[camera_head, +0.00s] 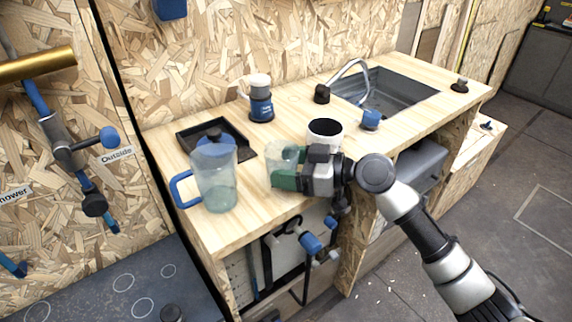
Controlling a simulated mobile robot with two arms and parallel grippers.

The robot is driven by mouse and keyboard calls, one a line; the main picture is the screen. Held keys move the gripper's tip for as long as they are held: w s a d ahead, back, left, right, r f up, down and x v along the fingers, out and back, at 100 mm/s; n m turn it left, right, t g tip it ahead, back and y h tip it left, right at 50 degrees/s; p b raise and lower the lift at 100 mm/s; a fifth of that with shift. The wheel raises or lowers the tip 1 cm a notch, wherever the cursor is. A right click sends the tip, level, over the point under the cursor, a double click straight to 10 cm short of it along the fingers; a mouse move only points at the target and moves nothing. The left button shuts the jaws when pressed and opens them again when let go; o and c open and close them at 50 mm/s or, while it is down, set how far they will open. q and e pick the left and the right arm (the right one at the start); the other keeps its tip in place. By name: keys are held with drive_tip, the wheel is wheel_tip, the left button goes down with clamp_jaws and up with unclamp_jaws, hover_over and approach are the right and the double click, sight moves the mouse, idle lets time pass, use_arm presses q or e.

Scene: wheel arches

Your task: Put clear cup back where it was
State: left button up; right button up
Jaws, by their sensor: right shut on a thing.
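The clear cup (281,156) stands upright at the front of the wooden counter, just right of a clear pitcher. My right gripper (284,178) reaches in from the right and is shut on the cup, its green fingers at the cup's lower part. Whether the cup's base touches the counter is hard to tell. My left gripper is not in view.
The pitcher (215,180) with a blue handle stands close on the left. A white mug (324,132) with dark contents stands behind my gripper. A black tray (240,150), a blue grinder-like device (261,104) and a sink (400,98) are farther back.

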drive_tip(key=shift+w+a+f, duration=0.1)
drive_tip(key=shift+a+f, duration=0.2)
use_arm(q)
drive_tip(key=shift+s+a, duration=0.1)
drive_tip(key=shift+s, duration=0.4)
use_arm(e)
drive_tip(key=shift+d, duration=0.15)
drive_tip(key=shift+f, duration=0.1)
drive_tip(key=o, duration=0.9)
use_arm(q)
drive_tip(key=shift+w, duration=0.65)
use_arm(e)
drive_tip(key=shift+o, duration=0.2)
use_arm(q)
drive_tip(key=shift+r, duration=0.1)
